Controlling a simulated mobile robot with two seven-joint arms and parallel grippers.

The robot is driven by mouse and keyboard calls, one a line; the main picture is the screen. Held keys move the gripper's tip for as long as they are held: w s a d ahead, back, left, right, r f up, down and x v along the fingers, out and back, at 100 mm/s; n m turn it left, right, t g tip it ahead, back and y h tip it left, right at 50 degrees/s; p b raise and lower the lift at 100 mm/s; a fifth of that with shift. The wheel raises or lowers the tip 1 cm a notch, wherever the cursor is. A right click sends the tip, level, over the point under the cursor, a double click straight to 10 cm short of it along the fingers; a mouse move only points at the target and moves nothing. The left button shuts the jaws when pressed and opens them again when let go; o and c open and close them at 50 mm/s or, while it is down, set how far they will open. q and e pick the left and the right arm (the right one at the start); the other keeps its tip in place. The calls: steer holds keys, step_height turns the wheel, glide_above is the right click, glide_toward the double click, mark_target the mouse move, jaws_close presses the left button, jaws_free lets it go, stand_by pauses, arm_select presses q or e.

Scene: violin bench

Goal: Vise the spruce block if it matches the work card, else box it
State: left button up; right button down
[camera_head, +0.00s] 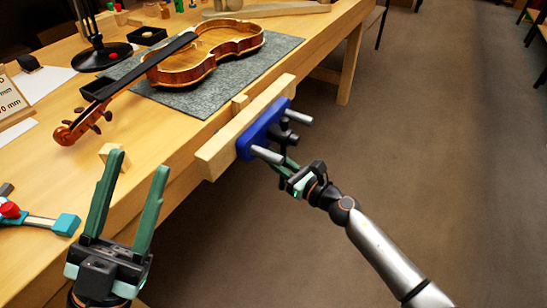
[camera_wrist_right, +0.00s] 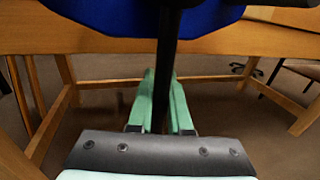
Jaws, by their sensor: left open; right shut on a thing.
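A small pale wood block (camera_head: 105,151), likely the spruce block, sits on the bench just beyond my left gripper. My left gripper (camera_head: 139,163) is open and empty; its left finger partly hides the block. The work card (camera_head: 8,98) stands at the left edge, cut off, with only parts of its mm figures showing. The vise (camera_head: 262,128) on the bench front has a long wooden jaw, a blue plate and two steel rods. My right gripper (camera_head: 287,168) is shut on the vise's black handle, which also shows as a dark upright bar (camera_wrist_right: 168,45) in the right wrist view.
A violin (camera_head: 205,55) lies on a grey mat (camera_head: 275,50). A black lamp base (camera_head: 100,57) and small black tray (camera_head: 147,36) stand behind. A tool with red and teal parts (camera_head: 40,219) lies at the left.

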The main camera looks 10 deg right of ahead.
arm_select(q)
steer(key=shift+r, duration=0.1)
stand_by(0.7)
